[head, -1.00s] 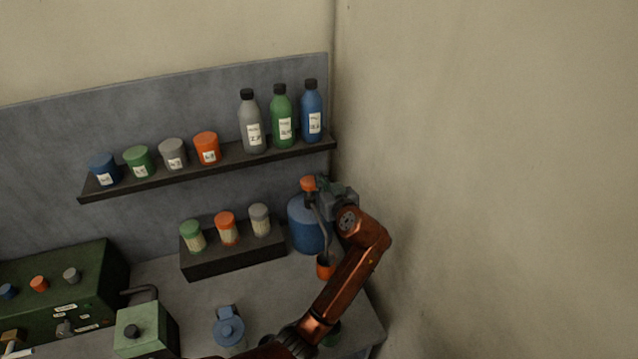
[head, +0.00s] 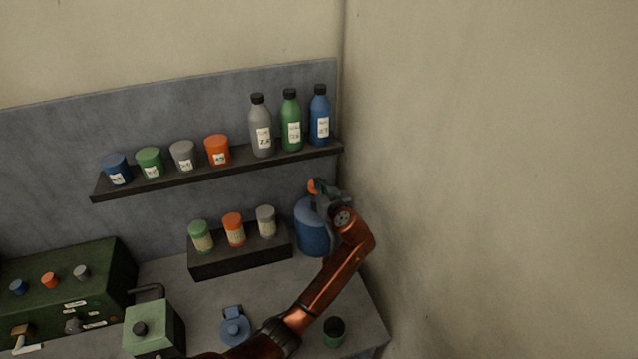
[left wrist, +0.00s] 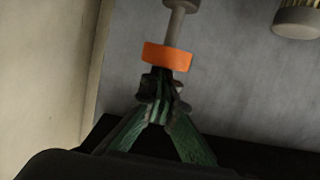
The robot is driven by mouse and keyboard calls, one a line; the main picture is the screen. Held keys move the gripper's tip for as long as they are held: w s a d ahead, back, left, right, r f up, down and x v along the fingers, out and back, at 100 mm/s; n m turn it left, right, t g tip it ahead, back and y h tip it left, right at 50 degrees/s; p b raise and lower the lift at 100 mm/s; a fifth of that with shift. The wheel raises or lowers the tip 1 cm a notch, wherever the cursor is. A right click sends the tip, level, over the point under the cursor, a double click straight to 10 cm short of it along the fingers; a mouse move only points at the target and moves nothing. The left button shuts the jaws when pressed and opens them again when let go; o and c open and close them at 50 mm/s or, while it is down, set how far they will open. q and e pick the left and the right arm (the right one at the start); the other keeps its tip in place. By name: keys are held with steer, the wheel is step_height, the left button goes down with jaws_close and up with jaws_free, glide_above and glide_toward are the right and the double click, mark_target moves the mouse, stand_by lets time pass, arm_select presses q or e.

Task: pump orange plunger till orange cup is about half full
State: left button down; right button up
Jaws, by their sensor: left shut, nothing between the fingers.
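The blue pump container (head: 312,238) stands at the back right of the bench, its orange plunger (head: 311,187) on top. My left gripper (head: 321,190) is at the plunger and hides part of it. In the left wrist view the orange plunger knob (left wrist: 168,56) has a grey stem running to the picture's top. The shut, empty fingertips of my left gripper (left wrist: 164,78) are right at the knob; whether they touch it I cannot tell. My right gripper is not in view.
A shelf (head: 215,172) holds several jars and bottles above. A dark block (head: 240,262) with three capped jars is left of the container. A dark green cup (head: 334,332) stands at the front right. A wall closes off the right side.

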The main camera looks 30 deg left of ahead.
arm_select(q)
steer(key=shift+s, duration=0.1)
steer(key=shift+f, duration=0.25)
step_height(320, 180, down, 4)
steer(key=b, duration=0.3)
steer(key=shift+f, duration=0.25)
steer(key=shift+r, duration=0.1)
